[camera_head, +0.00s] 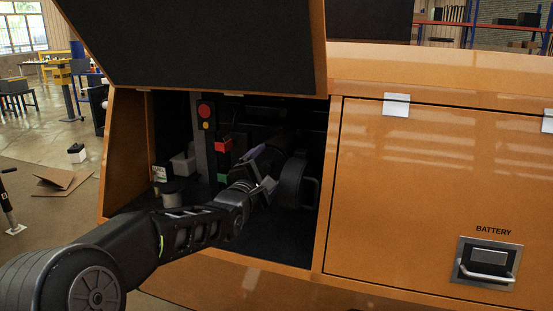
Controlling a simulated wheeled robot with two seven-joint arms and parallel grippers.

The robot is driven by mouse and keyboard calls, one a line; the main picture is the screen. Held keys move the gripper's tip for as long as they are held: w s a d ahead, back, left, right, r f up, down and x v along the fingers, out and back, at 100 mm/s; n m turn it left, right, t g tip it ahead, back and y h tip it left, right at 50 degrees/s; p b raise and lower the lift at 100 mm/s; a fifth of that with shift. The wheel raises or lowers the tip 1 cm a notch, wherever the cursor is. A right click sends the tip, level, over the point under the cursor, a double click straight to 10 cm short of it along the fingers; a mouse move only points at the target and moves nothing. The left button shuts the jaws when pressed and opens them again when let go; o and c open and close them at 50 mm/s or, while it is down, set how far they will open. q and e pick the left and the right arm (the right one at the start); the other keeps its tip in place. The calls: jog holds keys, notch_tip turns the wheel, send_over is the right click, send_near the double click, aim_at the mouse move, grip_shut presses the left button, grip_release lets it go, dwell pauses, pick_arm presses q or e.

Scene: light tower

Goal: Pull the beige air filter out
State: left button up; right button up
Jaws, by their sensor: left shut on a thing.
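My left gripper (264,187) reaches into the open compartment of the orange machine, beside a dark round part (292,180) with a bar handle on its right side. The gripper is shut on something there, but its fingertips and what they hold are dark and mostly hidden. I cannot make out a beige air filter clearly; the area behind the gripper is in shadow. My right gripper is not in view.
The raised black-lined lid (190,40) hangs above the opening. Inside, at the left, are a post with red and yellow buttons (205,112), a red block (223,144) and a beige-topped cylinder (174,187). A closed battery door (430,190) lies to the right.

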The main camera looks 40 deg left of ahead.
pick_arm(q)
jog(key=c, duration=0.5)
jog(key=shift+o, duration=0.2)
jog(key=shift+s+d, duration=0.1)
jog(key=shift+s, duration=0.25)
jog(key=shift+b+v, duration=0.6)
jog(key=shift+v, duration=0.25)
jog(key=b+v, duration=0.3)
jog(key=v, duration=1)
jog(key=shift+b, duration=0.3)
dwell(1.2)
jog(key=shift+r, duration=0.1)
dwell(0.4)
